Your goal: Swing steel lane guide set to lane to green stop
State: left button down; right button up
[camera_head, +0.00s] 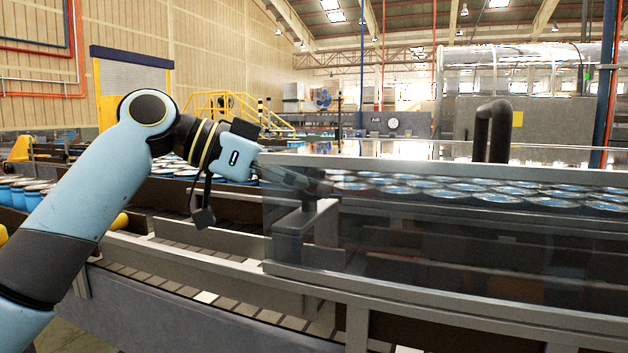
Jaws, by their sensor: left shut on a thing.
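My left gripper (312,184) reaches in from the left and is seen blurred through a clear panel. It is shut on a grey steel piece (300,222), which looks like the lane guide, at the panel's left end. The contact between the fingers and the steel is dim behind the panel, so the exact grip is hard to tell. I cannot make out a green stop. My right gripper is not in view.
Steel rails (440,304) run along the front. More cans (33,193) stand at left.

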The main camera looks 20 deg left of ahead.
pick_arm(q)
jog(key=shift+s+f, duration=0.1)
jog(key=c, duration=1.2)
grip_release()
jog(key=shift+c, duration=0.2)
jog(key=o, duration=0.4)
jog(key=shift+s, duration=0.35)
jog(key=shift+w, duration=0.1)
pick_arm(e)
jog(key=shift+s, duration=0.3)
pick_arm(q)
jog(key=shift+a, duration=0.15)
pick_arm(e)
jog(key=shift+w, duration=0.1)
pick_arm(q)
jog(key=shift+v, duration=5.9)
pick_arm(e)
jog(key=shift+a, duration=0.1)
